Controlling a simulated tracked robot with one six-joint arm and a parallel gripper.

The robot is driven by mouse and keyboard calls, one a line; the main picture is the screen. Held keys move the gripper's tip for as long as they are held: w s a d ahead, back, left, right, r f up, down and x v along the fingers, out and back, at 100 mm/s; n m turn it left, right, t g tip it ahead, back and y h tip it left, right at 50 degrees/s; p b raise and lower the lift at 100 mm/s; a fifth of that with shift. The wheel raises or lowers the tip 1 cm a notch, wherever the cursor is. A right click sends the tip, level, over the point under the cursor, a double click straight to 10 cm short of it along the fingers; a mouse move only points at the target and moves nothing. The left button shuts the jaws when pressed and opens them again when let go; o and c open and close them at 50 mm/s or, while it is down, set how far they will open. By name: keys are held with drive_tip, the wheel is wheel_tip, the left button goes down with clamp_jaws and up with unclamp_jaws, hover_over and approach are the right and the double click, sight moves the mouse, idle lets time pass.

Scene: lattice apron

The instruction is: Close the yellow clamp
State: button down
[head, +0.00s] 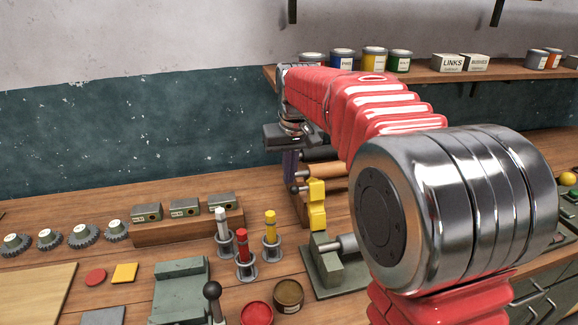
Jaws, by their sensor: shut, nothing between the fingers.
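A yellow part (317,206), which looks like the yellow clamp, stands upright right of centre on the bench. It rises just behind a grey-green block with a metal rod (343,244). I cannot tell whether the two are joined, or how far the clamp is open. My red arm reaches over the bench from the lower right. My gripper (290,166) hangs below the wrist, pointing down, a little above and left of the yellow part in the picture. It is shut and empty. Its fingertips are small and dark, and their depth relative to the clamp is unclear.
A black ball knob (293,188) and wooden-handled items (323,171) crowd the space near the gripper. Coloured pegs in holders (243,245), open pots (288,294) and a green fixture (182,285) stand in front. A shelf (420,75) with tins runs behind.

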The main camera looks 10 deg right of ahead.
drive_tip(key=shift+s+r, duration=0.1)
drive_tip(key=shift+s, duration=1)
drive_tip(key=shift+s+r, duration=0.1)
